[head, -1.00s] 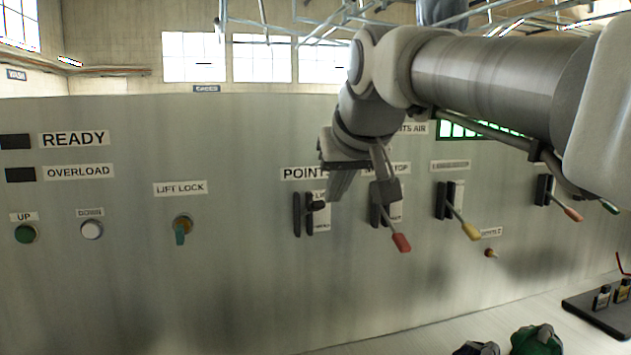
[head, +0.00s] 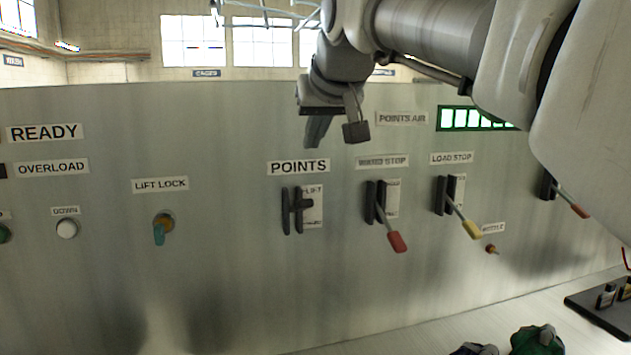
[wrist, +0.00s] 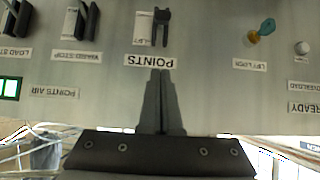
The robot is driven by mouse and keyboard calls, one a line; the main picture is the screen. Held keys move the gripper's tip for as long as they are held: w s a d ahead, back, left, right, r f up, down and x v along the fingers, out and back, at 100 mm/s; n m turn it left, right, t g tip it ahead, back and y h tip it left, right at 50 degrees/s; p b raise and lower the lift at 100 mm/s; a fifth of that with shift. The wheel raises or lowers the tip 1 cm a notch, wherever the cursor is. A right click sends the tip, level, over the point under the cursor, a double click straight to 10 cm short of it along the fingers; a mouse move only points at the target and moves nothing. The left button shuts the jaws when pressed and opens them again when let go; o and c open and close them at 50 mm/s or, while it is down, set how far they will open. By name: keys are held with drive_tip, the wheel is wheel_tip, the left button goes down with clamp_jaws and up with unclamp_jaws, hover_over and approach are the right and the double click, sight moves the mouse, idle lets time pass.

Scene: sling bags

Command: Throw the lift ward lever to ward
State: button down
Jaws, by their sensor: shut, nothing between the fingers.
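The lever under the POINTS label (head: 298,167) is a short black handle (head: 307,202) in a dark slotted mount on the grey panel. The white plate (head: 315,214) beside it reads LIFT at the top; its lower lettering is too small to read. The handle sticks out near the middle of the mount. In the wrist view, upside down, the lever (wrist: 160,28) stands beyond my fingertips. My gripper (head: 315,145) is shut and empty, in front of the panel and above the POINTS label, apart from the lever. It also shows in the wrist view (wrist: 160,75).
To the right are a red-tipped lever (head: 396,240) and a yellow-tipped LOAD STOP lever (head: 471,229). A black tray (head: 600,312) with bottles lies at lower right. Bare panel lies below the POINTS lever.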

hover_over(299, 207)
drive_tip(key=w, duration=0.3)
drive_tip(key=f, duration=0.6)
drive_tip(key=shift+w+d+f+p, duration=0.1)
drive_tip(key=shift+d+f+p, duration=0.2)
drive_tip(key=shift+p, duration=0.1)
drive_tip(key=shift+s+d+f, duration=0.15)
drive_tip(key=shift+s+f, duration=0.5)
drive_tip(key=shift+f, duration=0.25)
drive_tip(key=shift+s+d+f+b, duration=0.15)
drive_tip(key=shift+s+f+b, duration=0.2)
drive_tip(key=shift+f, duration=0.4)
drive_tip(key=shift+f, duration=0.1)
drive_tip(key=shift+s+f+b, duration=0.1)
drive_tip(key=shift+f+b, duration=0.2)
drive_tip(key=shift+b, duration=0.4)
drive_tip(key=shift+s+t+b, duration=0.1)
drive_tip(key=shift+t+b, duration=0.2)
drive_tip(key=shift+b, duration=0.15)
